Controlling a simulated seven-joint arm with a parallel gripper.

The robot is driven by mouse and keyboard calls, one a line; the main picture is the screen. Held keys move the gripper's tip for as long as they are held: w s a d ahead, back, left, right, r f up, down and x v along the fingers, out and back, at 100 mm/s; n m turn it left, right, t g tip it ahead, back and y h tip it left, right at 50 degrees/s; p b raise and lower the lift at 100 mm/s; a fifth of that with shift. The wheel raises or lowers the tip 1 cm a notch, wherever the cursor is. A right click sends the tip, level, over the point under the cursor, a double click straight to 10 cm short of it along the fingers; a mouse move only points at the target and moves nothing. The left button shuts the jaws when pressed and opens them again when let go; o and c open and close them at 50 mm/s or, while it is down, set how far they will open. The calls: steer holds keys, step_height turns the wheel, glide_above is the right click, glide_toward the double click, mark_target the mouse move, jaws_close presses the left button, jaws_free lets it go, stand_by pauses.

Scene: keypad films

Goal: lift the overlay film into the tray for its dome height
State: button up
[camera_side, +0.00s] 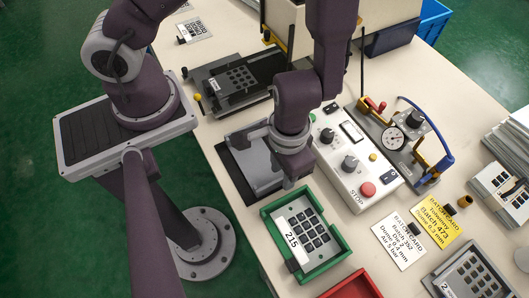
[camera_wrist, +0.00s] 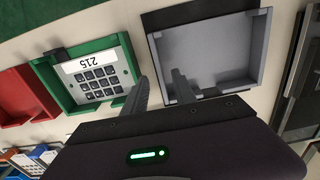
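A grey overlay film (camera_side: 313,231) with dark square keys and a white label reading 215 lies in the green tray (camera_side: 341,247). In the wrist view the film (camera_wrist: 98,83) shows upside down in the green tray (camera_wrist: 132,62), left of my fingers. My gripper (camera_side: 289,182) is above and behind the green tray in the side view. In the wrist view its two fingers (camera_wrist: 161,92) stand apart with nothing between them. The grey tray (camera_wrist: 222,50) is empty, right of the fingers. A red tray (camera_side: 355,286) is partly cut off; it also shows in the wrist view (camera_wrist: 22,97).
A control box with a red stop button (camera_side: 367,189) and a dial gauge fixture (camera_side: 393,138) stand right of my gripper. A white batch card (camera_side: 398,239) and a yellow one (camera_side: 437,220) lie in front. Another keypad (camera_side: 470,278) is at lower right.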

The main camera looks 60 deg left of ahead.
step_height(320, 180, down, 2)
steer(key=shift+f, duration=0.15)
jaws_close()
stand_by(1.3)
